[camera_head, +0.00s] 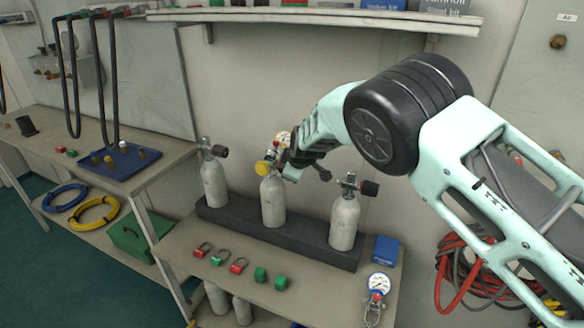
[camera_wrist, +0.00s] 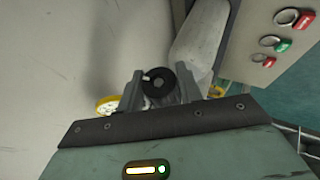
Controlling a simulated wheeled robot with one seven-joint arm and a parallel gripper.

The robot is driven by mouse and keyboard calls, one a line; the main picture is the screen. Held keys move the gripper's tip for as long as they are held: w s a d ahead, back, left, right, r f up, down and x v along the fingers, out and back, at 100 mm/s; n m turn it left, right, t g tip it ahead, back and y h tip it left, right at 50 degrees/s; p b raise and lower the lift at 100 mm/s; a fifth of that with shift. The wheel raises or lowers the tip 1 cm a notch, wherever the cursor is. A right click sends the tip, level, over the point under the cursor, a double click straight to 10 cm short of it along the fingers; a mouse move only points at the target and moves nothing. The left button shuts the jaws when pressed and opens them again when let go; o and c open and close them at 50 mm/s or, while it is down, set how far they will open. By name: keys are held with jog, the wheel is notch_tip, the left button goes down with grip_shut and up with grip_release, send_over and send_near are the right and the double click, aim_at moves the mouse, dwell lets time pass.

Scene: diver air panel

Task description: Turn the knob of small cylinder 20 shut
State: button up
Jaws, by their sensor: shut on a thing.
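Three small grey-white cylinders stand upright in a dark rack (camera_head: 280,238) on the bench: left (camera_head: 214,185), middle (camera_head: 272,202) and right (camera_head: 344,223). No number is readable on them. My gripper (camera_head: 297,163) is at the valve of the middle cylinder, coming from the right. In the wrist view my gripper (camera_wrist: 157,88) is shut on a round black knob (camera_wrist: 158,80), with a finger on each side. The middle cylinder also shows in the wrist view (camera_wrist: 198,42). A yellow fitting (camera_head: 263,168) and a gauge (camera_head: 283,139) sit at its valve. In the head view my gripper hides the knob.
A shelf (camera_head: 320,16) hangs above.

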jog(key=shift+f+g, duration=0.1)
jog(key=shift+g, duration=0.2)
dwell(0.4)
jog(key=o, duration=1)
jog(key=b+v, duration=0.3)
jog(key=v, duration=1.4)
jog(key=shift+d+r, duration=0.2)
